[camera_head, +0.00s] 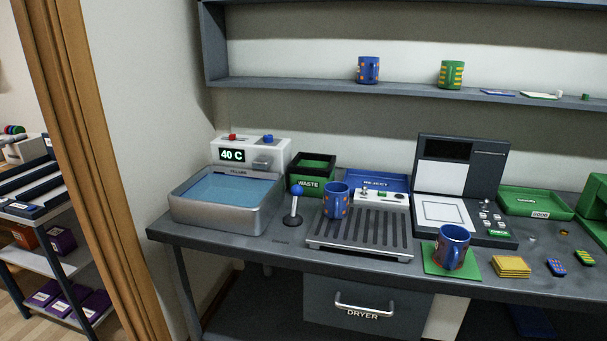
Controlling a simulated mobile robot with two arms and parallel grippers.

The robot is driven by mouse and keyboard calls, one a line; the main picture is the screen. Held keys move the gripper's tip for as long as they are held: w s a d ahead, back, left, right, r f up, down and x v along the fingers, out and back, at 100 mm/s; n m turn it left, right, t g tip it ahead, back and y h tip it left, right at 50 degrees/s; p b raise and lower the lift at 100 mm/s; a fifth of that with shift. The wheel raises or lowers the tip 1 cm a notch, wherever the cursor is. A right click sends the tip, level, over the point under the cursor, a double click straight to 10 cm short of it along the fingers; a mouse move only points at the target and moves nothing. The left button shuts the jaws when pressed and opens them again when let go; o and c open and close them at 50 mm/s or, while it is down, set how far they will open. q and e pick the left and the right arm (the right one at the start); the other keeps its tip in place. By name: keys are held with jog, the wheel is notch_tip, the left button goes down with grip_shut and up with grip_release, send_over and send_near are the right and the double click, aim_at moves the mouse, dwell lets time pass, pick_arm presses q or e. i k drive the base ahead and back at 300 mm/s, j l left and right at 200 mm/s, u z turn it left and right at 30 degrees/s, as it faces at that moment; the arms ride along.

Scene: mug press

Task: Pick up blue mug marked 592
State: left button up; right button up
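Three blue mugs are in view, and no marking 592 is legible on any of them. One blue mug with orange marks (368,70) stands upright on the wall shelf. A second blue mug (335,201) stands at the back left of the grey slatted rack. A third blue mug (453,247) with a reddish patch stands on a green mat (436,268) near the bench's front edge, its handle toward the viewer. Neither of my grippers shows in this view.
A water basin (226,205) reading 40 C, a blue-knobbed lever (293,205), a green WASTE bin (310,172) and a grey press machine (455,190) crowd the bench (225,248). Yellow pads (511,267) lie right of the mat. A green striped mug (451,74) shares the shelf.

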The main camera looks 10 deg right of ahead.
aim_at(453, 242)
jog(key=z, duration=1.25)
jog(key=i+u, duration=0.1)
jog(key=i, duration=0.25)
